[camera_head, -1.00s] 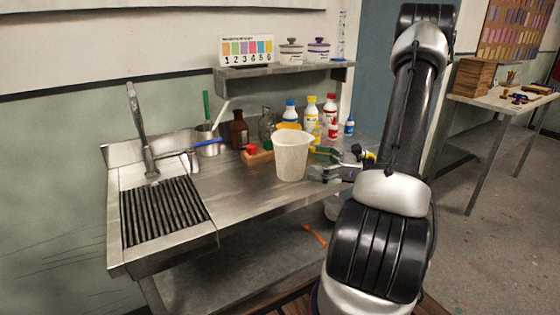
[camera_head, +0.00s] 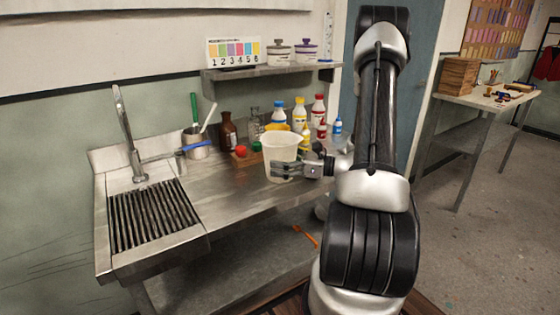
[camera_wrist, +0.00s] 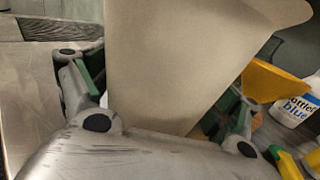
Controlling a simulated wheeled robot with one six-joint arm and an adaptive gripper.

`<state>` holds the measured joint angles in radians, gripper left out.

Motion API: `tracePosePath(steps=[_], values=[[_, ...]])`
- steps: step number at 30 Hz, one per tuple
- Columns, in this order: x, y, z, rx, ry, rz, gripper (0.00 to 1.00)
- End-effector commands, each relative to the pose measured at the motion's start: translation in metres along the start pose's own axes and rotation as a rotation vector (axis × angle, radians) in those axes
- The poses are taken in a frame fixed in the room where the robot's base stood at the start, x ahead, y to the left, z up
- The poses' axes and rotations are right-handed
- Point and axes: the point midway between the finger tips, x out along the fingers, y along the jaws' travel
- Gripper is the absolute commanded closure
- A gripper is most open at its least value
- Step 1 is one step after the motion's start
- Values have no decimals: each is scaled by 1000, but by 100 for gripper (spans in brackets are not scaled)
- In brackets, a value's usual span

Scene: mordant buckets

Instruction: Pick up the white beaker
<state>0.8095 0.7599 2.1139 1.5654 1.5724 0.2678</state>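The white beaker (camera_head: 281,148) stands upright on the steel bench, in front of the bottles. My gripper (camera_head: 284,170) reaches it from the right, with fingers at its lower part. In the wrist view the beaker (camera_wrist: 175,60) fills the middle between the two fingers (camera_wrist: 160,95) of my gripper. The left finger's green pad lies close along the beaker's side. A gap shows between the beaker and the right finger, so the gripper looks open around it. Whether the left pad touches cannot be told. The beaker's base is hidden in the wrist view.
Several bottles (camera_head: 300,112) and a yellow funnel (camera_wrist: 272,82) stand just behind the beaker. A brown bottle (camera_head: 228,132) and a metal pot (camera_head: 196,146) are to the left. The sink (camera_head: 152,218) is at the bench's left end. A shelf (camera_head: 270,75) hangs above. The front bench top is clear.

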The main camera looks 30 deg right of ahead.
Motion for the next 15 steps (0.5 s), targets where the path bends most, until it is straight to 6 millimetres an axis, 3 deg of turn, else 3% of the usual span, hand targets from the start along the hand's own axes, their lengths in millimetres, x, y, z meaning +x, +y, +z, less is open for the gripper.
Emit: tracePosePath(steps=[1,5,6,15], values=[[0,0,0,0,0,0,33],[0,0,0,0,0,0,56],[0,0,1,-1,-1,0,58],[0,0,2,-1,-1,0,58]])
